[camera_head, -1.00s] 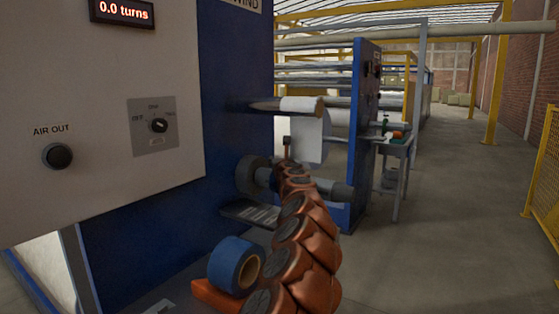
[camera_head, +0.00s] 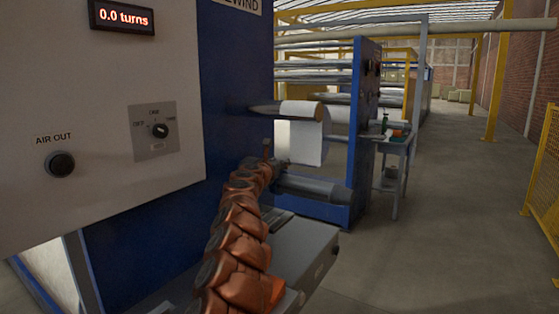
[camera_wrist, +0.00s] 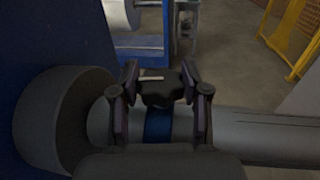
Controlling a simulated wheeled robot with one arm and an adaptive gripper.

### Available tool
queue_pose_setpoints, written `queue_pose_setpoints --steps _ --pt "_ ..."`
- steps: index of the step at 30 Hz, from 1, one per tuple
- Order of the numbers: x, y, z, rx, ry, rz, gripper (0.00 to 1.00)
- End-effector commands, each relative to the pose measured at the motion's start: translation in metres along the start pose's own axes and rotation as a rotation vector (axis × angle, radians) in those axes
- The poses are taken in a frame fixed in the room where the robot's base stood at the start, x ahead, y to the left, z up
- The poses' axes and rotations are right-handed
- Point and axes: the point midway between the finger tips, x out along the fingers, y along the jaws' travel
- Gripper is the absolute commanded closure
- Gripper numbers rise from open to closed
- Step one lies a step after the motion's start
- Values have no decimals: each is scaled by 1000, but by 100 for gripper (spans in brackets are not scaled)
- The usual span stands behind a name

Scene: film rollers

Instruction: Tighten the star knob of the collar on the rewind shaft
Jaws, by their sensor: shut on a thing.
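The dark star knob (camera_wrist: 160,90) sits on top of the blue collar (camera_wrist: 158,124) in the wrist view. The collar is around the grey rewind shaft (camera_wrist: 265,132), to the right of a thick grey disc (camera_wrist: 62,122). My gripper (camera_wrist: 161,80) is over the collar, with one finger on each side of the knob, shut on it. In the head view the shaft (camera_head: 312,190) sticks out to the right from behind my arm. My arm hides the knob, the collar and most of the disc there.
A blue machine frame (camera_head: 365,130) with rollers and a white web (camera_head: 302,142) stands behind. The control panel (camera_head: 90,190) at left has a turns display (camera_head: 122,16) reading 0.0, a selector (camera_head: 158,130) and an AIR OUT button (camera_head: 61,164). The aisle floor at right is clear.

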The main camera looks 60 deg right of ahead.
Motion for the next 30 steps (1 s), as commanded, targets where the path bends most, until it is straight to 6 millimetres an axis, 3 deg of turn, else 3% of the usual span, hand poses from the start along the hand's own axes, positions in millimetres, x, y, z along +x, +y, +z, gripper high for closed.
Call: queue_pose_setpoints --steps 28,29,30 --pt "0 0 3 -1 -4 -99 89" --pt "0 0 3 -1 -4 -99 51" --pt "0 0 3 -1 -4 -99 47"
